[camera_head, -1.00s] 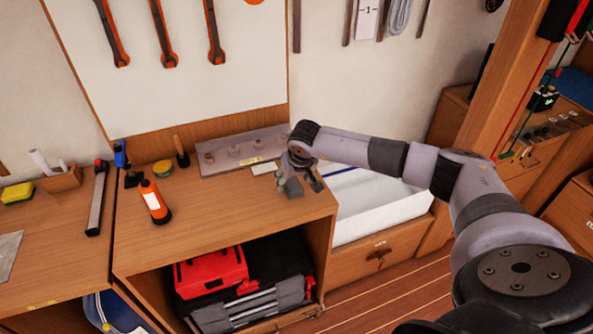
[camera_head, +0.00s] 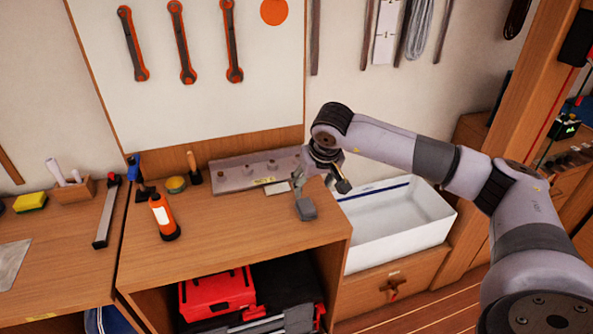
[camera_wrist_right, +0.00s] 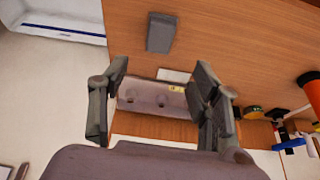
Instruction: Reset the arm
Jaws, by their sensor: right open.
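My right arm comes in from the right in the head view. Its gripper (camera_head: 323,187) hangs above the right end of the wooden workbench (camera_head: 235,238). In the right wrist view the same gripper (camera_wrist_right: 160,105) has its two fingers wide apart, with nothing between them. A small dark grey block (camera_head: 306,208) lies on the bench just below the gripper; it also shows in the wrist view (camera_wrist_right: 161,32), beyond the fingertips. A metal plate with several knobs or holes (camera_head: 240,178) lies at the bench's back edge. My left gripper is not in view.
A white bin (camera_head: 400,235) stands right of the bench. An orange bottle (camera_head: 164,217), a yellow-green tin (camera_head: 176,185) and a clamp with a blue grip (camera_head: 137,175) stand on the bench's left. A red toolbox (camera_head: 217,293) sits in the shelf below. The bench's middle is clear.

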